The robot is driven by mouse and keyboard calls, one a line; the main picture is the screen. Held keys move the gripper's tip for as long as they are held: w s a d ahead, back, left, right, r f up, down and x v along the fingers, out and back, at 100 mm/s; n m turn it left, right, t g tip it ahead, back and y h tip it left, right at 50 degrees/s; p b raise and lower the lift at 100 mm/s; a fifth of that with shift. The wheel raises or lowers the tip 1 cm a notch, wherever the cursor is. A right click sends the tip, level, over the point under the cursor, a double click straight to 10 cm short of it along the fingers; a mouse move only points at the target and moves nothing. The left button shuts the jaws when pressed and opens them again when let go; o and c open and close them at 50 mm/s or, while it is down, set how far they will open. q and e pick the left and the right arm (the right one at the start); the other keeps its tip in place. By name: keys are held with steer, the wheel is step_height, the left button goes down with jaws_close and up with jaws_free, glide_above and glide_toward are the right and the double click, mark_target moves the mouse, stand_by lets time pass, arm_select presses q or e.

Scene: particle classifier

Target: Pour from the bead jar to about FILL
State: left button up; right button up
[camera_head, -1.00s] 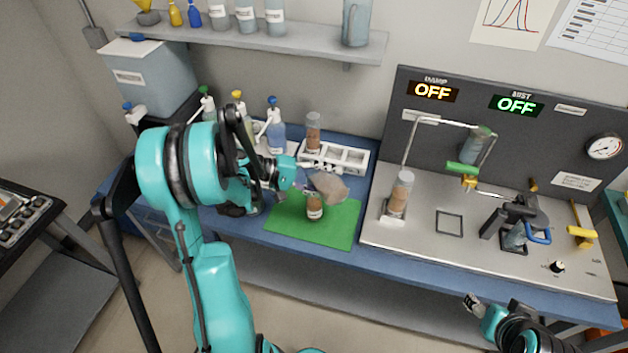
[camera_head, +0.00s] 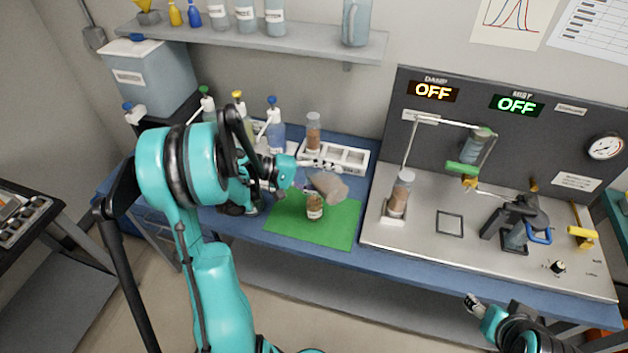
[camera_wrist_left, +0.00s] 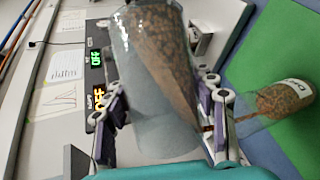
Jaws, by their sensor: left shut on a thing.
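My left gripper (camera_head: 308,186) is shut on a clear jar (camera_head: 328,187) and holds it tilted above the green mat (camera_head: 338,229). In the left wrist view the held jar (camera_wrist_left: 152,82) has brown beads lying along one side and a clear space beside them. A second labelled clear jar (camera_head: 315,207) stands on the mat just below the held jar and contains brown beads. It also shows in the left wrist view (camera_wrist_left: 284,98), beside the gripper. My right gripper (camera_head: 473,303) is at the lower right, away from the jars.
A white rack (camera_head: 345,158) with a brown-filled jar (camera_head: 313,132) stands behind the mat. Several wash bottles (camera_head: 276,132) stand behind my left gripper. The steel rig (camera_head: 430,245) on the right carries another brown-filled jar (camera_head: 400,193) and a clamp stand. Both displays read OFF.

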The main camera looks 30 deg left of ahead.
arm_select(q)
steer(key=shift+w+a+r+n+h+b, duration=0.15)
steer(key=shift+a+r+n+h+b, duration=0.2)
steer(key=shift+n+h+b, duration=0.3)
stand_by(3.2)
steer(key=shift+d+r, duration=0.1)
